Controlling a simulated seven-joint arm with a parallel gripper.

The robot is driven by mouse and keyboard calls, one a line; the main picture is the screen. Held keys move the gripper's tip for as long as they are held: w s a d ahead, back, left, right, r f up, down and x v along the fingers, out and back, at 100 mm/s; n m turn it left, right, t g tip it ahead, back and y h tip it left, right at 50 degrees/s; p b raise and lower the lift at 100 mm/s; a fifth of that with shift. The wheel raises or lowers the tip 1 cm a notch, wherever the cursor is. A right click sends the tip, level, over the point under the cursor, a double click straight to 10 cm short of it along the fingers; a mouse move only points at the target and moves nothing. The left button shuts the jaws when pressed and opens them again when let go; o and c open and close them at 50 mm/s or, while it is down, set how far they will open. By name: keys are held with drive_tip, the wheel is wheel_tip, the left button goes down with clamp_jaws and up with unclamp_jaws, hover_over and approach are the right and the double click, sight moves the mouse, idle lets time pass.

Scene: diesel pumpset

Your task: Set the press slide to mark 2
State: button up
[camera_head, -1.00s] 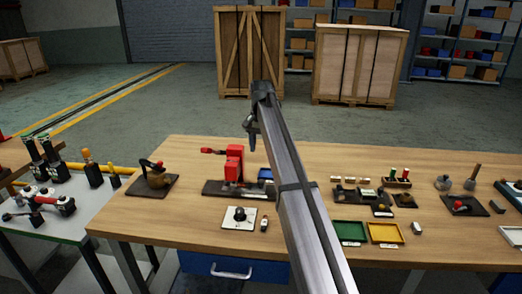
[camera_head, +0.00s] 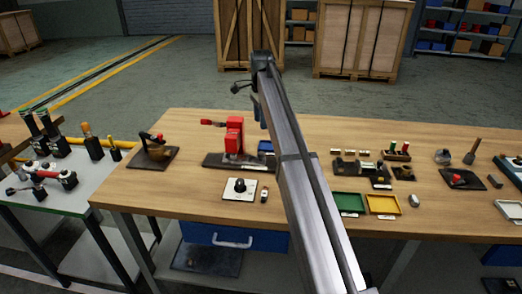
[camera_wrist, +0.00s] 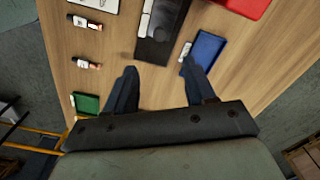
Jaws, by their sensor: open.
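The press is a red upright body (camera_head: 235,138) with a red side handle (camera_head: 212,123), on a long dark base (camera_head: 216,160). In the wrist view the dark base (camera_wrist: 165,22) lies ahead of my fingers, with a pale strip along its left edge. A red part (camera_wrist: 243,5) shows at the top edge. I cannot make out the slide or its marks. My gripper (camera_wrist: 160,72) is open and empty, apart from the base, above the table. In the head view my gripper is partly hidden behind my arm, near the press.
A blue tray (camera_wrist: 208,52) lies near the right finger in the wrist view. A white plate with a black knob (camera_head: 240,188) stands in front of the press. Green (camera_head: 348,202) and yellow (camera_head: 383,204) trays lie to the right.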

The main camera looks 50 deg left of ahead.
sight(261, 153)
wheel_tip(261, 153, down, 14)
drive_tip(key=shift+r, duration=0.1)
idle(0.6)
drive_tip(key=shift+c, duration=0.3)
clamp_jaws()
idle(0.3)
